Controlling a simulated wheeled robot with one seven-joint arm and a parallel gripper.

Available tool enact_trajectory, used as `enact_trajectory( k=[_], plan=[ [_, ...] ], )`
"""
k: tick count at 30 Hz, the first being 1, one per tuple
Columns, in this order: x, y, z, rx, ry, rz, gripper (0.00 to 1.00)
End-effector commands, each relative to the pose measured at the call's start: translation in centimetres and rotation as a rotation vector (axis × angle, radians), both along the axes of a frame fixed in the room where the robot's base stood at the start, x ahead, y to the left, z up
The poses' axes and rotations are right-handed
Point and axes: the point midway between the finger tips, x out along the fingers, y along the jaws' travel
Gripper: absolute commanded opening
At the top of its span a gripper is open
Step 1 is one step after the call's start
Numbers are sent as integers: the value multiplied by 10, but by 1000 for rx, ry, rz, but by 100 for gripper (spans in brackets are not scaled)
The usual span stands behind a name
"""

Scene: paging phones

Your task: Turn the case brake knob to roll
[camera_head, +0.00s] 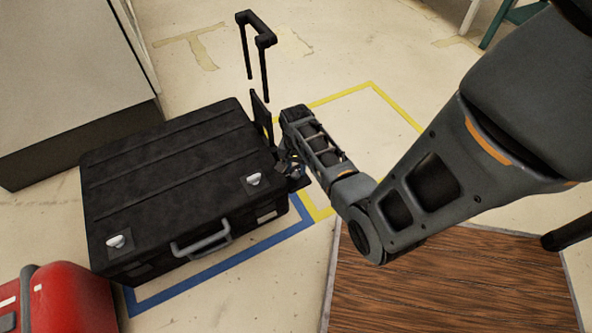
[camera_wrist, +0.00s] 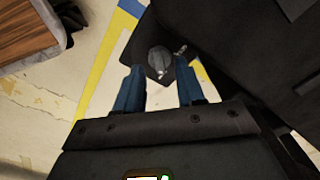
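The black case (camera_head: 170,170) lies flat on the floor, with two silver latches and a grey carry handle (camera_head: 201,243) on its near side. My gripper (camera_head: 292,170) is low at the case's right end. In the wrist view, a grey rounded knob (camera_wrist: 159,60) sits on a dark plate beside the case (camera_wrist: 225,45). My gripper's two blue fingers (camera_wrist: 159,70) are open and apart, with the knob ahead of and between their tips. I cannot tell whether either finger touches it. The knob's setting and any markings cannot be read; in the head view my arm hides it.
A tall black pull handle (camera_head: 258,40) rises behind the case's right end, close to my wrist. A red case (camera_head: 68,300) stands at lower left and a pale cabinet (camera_head: 70,70) at upper left. Yellow and blue tape marks the floor. A wooden board (camera_head: 450,285) lies at lower right.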

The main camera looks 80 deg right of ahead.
Motion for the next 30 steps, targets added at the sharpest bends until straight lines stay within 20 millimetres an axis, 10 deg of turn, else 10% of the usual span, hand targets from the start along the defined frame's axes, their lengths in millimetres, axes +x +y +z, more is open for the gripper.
enact_trajectory(
  k=[11,23,30],
  plan=[
    [0,0,-6,-1,-1,1,38],
    [0,0,-6,-1,-1,1,0],
    [0,0,-6,-1,-1,1,0]
  ],
)
